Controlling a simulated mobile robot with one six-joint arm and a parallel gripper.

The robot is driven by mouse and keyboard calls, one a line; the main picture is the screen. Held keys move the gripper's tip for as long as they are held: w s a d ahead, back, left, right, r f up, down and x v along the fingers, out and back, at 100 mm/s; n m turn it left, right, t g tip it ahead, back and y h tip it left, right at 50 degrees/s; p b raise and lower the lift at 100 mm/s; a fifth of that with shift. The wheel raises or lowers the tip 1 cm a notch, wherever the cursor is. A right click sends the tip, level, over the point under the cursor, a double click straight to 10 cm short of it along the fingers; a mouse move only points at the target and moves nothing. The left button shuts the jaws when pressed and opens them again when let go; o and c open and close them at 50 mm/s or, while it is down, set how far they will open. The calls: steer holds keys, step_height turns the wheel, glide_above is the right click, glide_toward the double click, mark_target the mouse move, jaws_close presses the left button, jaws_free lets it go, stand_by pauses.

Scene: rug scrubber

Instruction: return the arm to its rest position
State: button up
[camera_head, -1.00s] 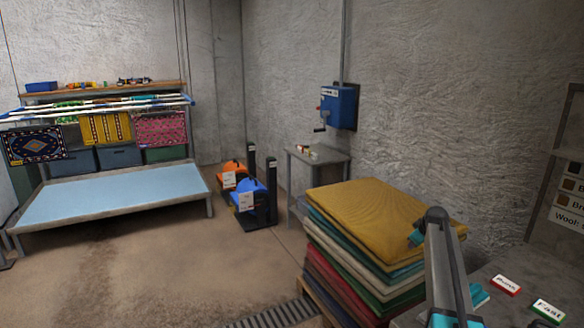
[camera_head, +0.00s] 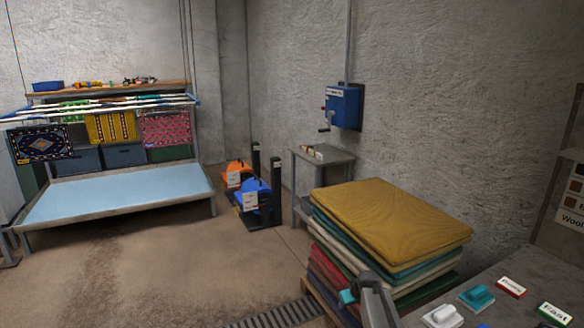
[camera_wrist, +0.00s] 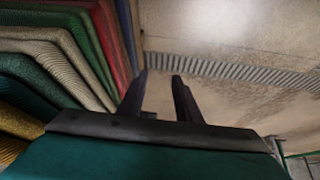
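My gripper (camera_wrist: 160,78) shows in the wrist view with its two dark fingers apart and nothing between them. Beyond the fingertips are bare floor and a floor drain grate. In the head view, my arm (camera_head: 370,298) is low at the bottom edge, in front of the folded rug stack (camera_head: 390,225). My fingers cannot be made out in the head view. The stack's layered edges (camera_wrist: 60,50) fill the left of the wrist view, close beside my gripper.
A grey table (camera_head: 522,268) at the right holds a teal-topped brush (camera_head: 477,296), a white-topped one (camera_head: 442,316) and labelled blocks. A drain grate (camera_head: 275,315) crosses the floor. Open floor (camera_head: 190,265) lies left of the stack. A blue wall box (camera_head: 341,107) hangs behind.

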steer(key=s+a+f+m+g+p, duration=0.15)
steer(key=s+f, duration=0.25)
steer(key=s, duration=0.6)
steer(key=s+a+f+g+p, duration=0.1)
steer(key=s+f+g, duration=0.1)
steer(key=s+f, duration=0.5)
steer(key=s+a+f+m+g+p, duration=0.1)
steer(key=s+a+f+g, duration=0.1)
steer(key=s, duration=1)
steer(key=s+m+g+h+p, duration=0.1)
steer(key=s+g+p, duration=0.2)
steer(key=s, duration=2.6)
steer(key=g, duration=0.3)
steer(key=shift+f+m+p, duration=0.3)
steer(key=shift+m+p, duration=0.05)
